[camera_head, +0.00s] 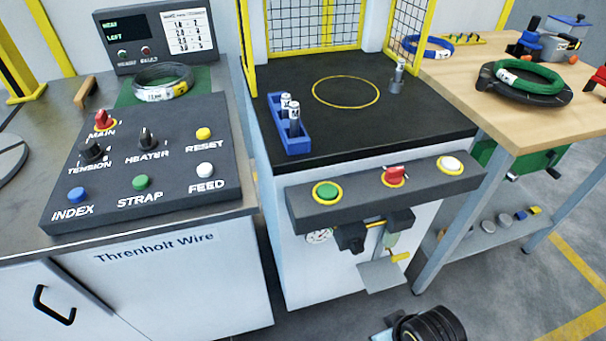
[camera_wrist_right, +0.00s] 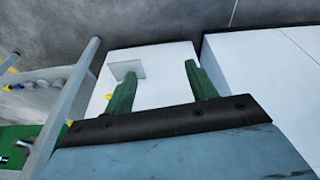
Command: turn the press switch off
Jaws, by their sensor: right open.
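The press switch (camera_head: 394,175) is a red knob on a yellow ring, in the middle of the dark front panel (camera_head: 340,201) of the press. A green button (camera_head: 327,192) is to its left and a white button (camera_head: 450,164) to its right. My right gripper (camera_wrist_right: 160,69) shows in the right wrist view with two green fingers spread apart and nothing between them. Behind the fingers is a white cabinet face (camera_wrist_right: 160,88); the switch is not visible there. In the head view the right gripper's fingers are not visible. My left gripper is in neither view.
Below the panel hang a gauge (camera_head: 319,236), dark fittings and a grey plate (camera_head: 384,275). A blue holder (camera_head: 290,137) with cylinders stands on the press bed (camera_head: 425,128). A control console (camera_head: 150,165) is left; a wooden table (camera_head: 460,78) with coils is right.

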